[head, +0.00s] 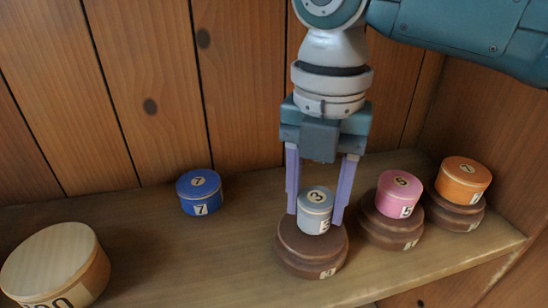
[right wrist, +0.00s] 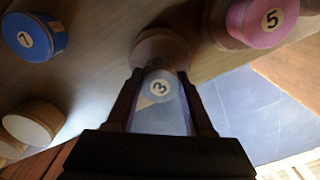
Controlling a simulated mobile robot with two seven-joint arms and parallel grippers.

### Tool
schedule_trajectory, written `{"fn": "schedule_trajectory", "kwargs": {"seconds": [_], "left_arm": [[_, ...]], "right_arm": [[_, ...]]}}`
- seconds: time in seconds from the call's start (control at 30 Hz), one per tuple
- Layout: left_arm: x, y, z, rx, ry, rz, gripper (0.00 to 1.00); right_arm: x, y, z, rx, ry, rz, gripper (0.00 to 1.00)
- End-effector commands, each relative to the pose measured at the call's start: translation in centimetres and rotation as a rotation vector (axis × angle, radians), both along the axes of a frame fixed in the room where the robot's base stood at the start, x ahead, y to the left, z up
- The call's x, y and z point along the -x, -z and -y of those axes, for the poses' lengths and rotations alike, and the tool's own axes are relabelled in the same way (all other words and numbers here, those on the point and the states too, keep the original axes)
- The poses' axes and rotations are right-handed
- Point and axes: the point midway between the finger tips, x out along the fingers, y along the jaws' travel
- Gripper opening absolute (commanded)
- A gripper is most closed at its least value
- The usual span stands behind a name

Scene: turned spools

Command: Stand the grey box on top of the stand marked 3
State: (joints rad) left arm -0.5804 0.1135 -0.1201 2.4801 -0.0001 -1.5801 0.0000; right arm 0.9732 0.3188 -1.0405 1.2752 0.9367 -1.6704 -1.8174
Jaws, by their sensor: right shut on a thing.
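The grey box (head: 315,212), a small round box marked 3, is upright between the two purple fingers of my right gripper (head: 318,212). The gripper is shut on it from above. Directly below is a brown stepped round stand (head: 312,256); the number on its label is too small to read surely. The box's base is at or just over the stand's top; I cannot tell whether they touch. In the right wrist view the grey box (right wrist: 160,88) sits between the fingers, with the stand (right wrist: 160,45) beyond it. My left gripper is not in view.
A pink box marked 5 (head: 399,193) and an orange box (head: 463,179) stand on brown stands at the right. A blue box marked 7 (head: 199,192) is on the shelf (head: 190,250) at the left. A large pale round box (head: 56,262) is at the front left.

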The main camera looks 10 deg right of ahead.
Motion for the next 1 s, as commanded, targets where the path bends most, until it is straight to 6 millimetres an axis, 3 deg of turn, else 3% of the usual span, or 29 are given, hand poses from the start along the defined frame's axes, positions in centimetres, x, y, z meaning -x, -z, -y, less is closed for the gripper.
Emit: {"fn": "schedule_trajectory", "kwargs": {"seconds": [0.07, 0.43, 0.47, 0.7, 1.0], "left_arm": [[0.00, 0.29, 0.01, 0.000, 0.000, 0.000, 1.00], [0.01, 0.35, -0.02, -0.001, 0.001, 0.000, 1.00], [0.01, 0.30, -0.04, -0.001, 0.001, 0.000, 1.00], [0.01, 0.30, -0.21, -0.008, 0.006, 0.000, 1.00], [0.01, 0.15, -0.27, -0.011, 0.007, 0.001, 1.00]], "right_arm": [[0.05, 0.99, -0.01, 0.000, 0.000, -0.001, 0.00], [0.03, 1.33, -0.02, -0.001, -0.001, -0.001, 0.00], [0.02, 1.25, -0.02, 0.000, -0.002, 0.000, 0.56], [0.02, 1.22, -0.02, 0.000, -0.001, 0.000, 0.83], [-0.02, 0.81, -0.01, 0.000, -0.001, 0.001, 0.83]]}}
